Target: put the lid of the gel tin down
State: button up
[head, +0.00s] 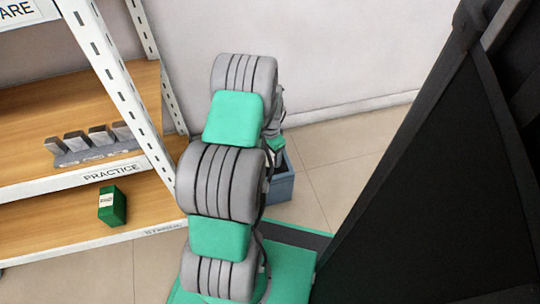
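I see no gel tin and no lid that I can make out. My own grey and green arm rises through the middle of the head view and hides what is behind it. Only a small part of my wrist shows at its right edge, above a blue-grey bin. My gripper's fingers are hidden, so I cannot see whether they hold anything.
The blue-grey bin (281,187) stands on the tiled floor, partly behind my arm. At left is a white-framed shelf unit (105,65) with wooden boards. A grey rack (95,145) sits on its upper board, a green box (112,205) lower. A black panel (440,190) fills the right.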

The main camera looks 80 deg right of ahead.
aim_at(270, 154)
jog(key=o, duration=1.3)
jog(key=shift+f, duration=0.1)
jog(key=shift+o, duration=0.2)
notch_tip(270, 154, up, 12)
jog(key=p, duration=0.6)
